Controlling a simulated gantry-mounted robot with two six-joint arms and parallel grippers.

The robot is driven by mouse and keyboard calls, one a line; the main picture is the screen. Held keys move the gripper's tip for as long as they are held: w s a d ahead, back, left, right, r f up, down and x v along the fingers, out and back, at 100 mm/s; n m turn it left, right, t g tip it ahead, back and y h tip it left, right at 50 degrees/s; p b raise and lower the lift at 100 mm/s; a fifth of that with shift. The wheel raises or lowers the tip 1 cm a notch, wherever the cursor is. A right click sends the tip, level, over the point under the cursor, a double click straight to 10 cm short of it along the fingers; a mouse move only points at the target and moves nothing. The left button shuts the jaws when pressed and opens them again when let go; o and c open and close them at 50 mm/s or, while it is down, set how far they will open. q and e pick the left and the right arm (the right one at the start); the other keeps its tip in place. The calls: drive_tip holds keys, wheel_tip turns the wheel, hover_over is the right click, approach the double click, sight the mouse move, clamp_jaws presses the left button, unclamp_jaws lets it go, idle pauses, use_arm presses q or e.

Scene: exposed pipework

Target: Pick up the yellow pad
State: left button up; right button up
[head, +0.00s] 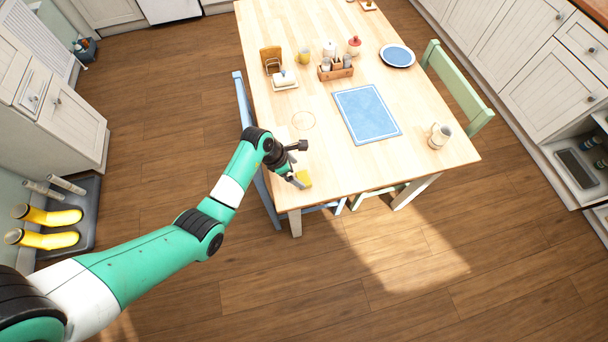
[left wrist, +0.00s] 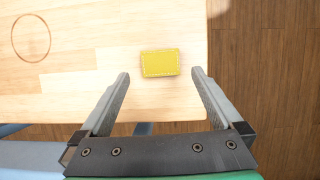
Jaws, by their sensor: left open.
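The yellow pad (head: 304,179) lies on the wooden table (head: 320,200) near its front left corner. In the left wrist view the yellow pad (left wrist: 160,63) is a small rectangle with a stitched-looking edge, lying flat close to the table edge. My left gripper (head: 296,178) is at the pad in the head view. In the left wrist view my left gripper (left wrist: 161,75) is open, with one finger on each side of the pad and visible gaps between them. The pad sits around the level of the fingertips in that view. My right gripper is in neither view.
A blue placemat (head: 367,114) lies mid-table, with a mug (head: 439,137) to its right. A butter dish (head: 285,79), a condiment caddy (head: 335,69) and a blue plate (head: 397,56) stand farther back. Chairs flank the table. The table around the pad is clear.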

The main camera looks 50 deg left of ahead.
sight(303, 178)
use_arm(q)
drive_tip(key=b+x, duration=0.3)
drive_tip(key=x, duration=0.2)
drive_tip(key=shift+f, duration=0.45)
drive_tip(key=shift+r, duration=0.1)
drive_tip(key=c, duration=1.2)
drive_tip(key=shift+c, duration=0.2)
